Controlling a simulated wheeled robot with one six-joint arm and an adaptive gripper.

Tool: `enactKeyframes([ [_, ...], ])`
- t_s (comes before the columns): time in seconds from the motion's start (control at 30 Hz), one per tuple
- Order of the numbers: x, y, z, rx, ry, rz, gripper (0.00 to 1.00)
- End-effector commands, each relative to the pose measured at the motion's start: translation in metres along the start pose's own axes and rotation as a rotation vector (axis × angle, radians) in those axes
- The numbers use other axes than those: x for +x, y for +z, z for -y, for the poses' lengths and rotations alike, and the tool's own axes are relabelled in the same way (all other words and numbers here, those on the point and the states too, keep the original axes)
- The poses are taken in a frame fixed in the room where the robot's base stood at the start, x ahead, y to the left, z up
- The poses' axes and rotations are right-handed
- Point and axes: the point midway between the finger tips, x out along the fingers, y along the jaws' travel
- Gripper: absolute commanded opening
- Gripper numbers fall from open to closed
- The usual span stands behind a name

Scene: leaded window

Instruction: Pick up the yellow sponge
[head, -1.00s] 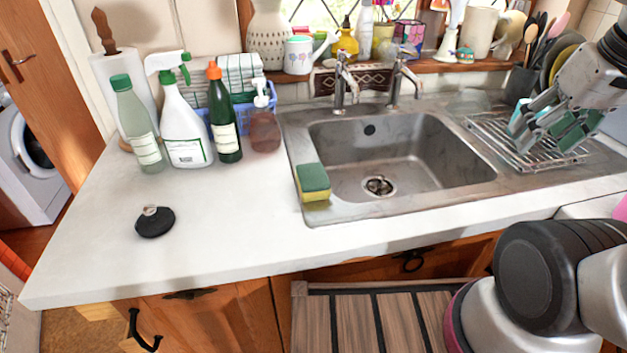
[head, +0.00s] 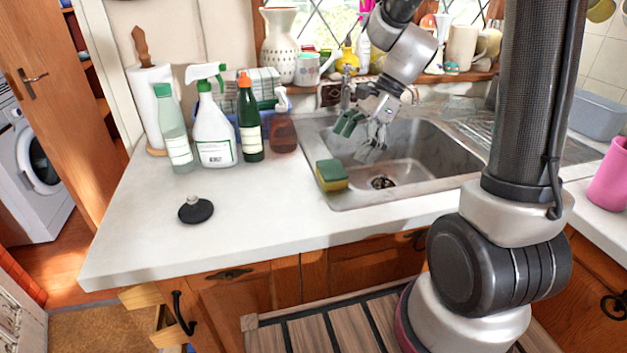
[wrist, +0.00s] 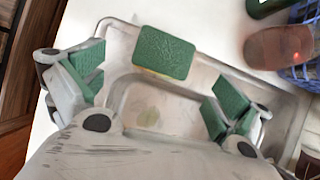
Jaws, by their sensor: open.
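The yellow sponge (head: 332,175) has a green top and sits on the sink's front left rim, by the white worktop. In the wrist view its green top (wrist: 165,52) shows beyond my gripper's fingers, between them and a little nearer the left one. My gripper (head: 362,131) is open and empty, with green finger pads. It hangs over the left part of the sink, above and to the right of the sponge and apart from it. In the wrist view my gripper (wrist: 150,90) has its fingers spread wide.
The steel sink (head: 440,157) lies under my gripper, with taps (head: 345,92) behind. A green bottle (head: 249,125), a spray bottle (head: 213,125) and a soap bottle (head: 283,130) stand left of the sink. A black plug (head: 196,210) lies on the worktop, whose front part is clear.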

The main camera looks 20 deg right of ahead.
Motion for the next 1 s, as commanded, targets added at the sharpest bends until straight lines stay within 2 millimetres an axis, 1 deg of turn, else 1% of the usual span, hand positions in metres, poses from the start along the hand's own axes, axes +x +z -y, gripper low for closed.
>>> enactKeyframes([
  [0.07,0.001,0.000,-0.001,0.054,0.001,0.002,1.00],
  [0.17,0.008,0.001,-0.001,0.082,0.003,0.001,1.00],
  [0.37,0.032,0.003,0.000,0.081,0.005,0.000,1.00],
  [0.53,0.059,0.009,0.005,0.079,0.005,-0.001,1.00],
  [0.63,0.071,0.009,0.005,0.080,0.004,0.000,1.00],
  [0.73,0.078,0.008,0.005,0.079,0.003,-0.001,1.00],
  [0.93,0.078,0.008,0.005,0.079,0.002,-0.001,1.00],
  [0.97,0.078,0.008,0.005,0.079,0.002,-0.001,0.96],
  [1.0,0.078,0.008,0.005,0.078,0.002,-0.001,0.90],
])
